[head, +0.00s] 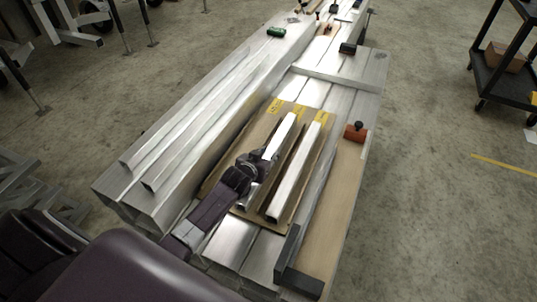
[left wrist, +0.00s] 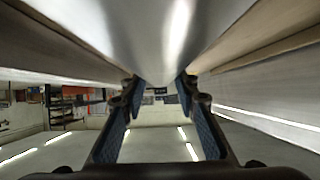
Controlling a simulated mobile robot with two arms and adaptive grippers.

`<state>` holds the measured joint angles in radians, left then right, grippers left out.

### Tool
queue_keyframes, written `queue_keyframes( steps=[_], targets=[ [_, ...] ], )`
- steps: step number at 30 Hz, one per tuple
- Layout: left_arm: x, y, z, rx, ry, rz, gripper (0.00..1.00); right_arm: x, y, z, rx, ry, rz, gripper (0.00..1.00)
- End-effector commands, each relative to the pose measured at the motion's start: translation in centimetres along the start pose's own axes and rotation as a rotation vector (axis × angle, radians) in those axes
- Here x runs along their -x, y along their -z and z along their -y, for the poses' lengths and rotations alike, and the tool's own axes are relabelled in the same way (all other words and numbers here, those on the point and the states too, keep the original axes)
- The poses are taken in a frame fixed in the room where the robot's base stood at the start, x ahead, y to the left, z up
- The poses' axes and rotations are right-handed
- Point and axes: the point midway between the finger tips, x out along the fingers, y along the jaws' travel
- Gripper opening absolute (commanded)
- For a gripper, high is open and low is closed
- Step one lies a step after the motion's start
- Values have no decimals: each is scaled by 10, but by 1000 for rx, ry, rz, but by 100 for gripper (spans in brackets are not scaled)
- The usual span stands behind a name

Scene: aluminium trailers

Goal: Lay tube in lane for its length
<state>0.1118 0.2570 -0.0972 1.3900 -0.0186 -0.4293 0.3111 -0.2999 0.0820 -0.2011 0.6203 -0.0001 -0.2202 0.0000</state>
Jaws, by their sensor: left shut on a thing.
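My left gripper (head: 250,168) is shut on a silver square tube (head: 281,136) over the left part of a brown board. The left wrist view shows the gripper's fingers (left wrist: 160,86) on both sides of the shiny tube (left wrist: 160,35). A second silver tube (head: 294,173) lies to its right on the board, roughly parallel. The board (head: 238,211) has upright wooden strips that form lanes, with yellow labels at the far end. Whether the held tube touches the lane floor cannot be told. My right gripper is not in view.
Long aluminium beams (head: 188,118) lie left of the board. An orange block with a dark knob (head: 355,132) stands to the right, and a black angled piece (head: 290,265) at the near right. A green object (head: 276,32) lies farther back. A black cart (head: 505,72) stands on the right floor.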

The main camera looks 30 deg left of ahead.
Motion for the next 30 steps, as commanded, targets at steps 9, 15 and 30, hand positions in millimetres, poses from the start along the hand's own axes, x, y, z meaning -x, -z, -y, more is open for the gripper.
queue_keyframes(
  steps=[9, 15, 30],
  targets=[
    [0, 0, 0, 0, 0, 2, 46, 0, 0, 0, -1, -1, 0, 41],
    [1, 0, 0, 0, 0, 2, 46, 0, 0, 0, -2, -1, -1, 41],
    [72, 0, 0, 0, -1, 2, 46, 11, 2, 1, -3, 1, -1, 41]
  ],
)
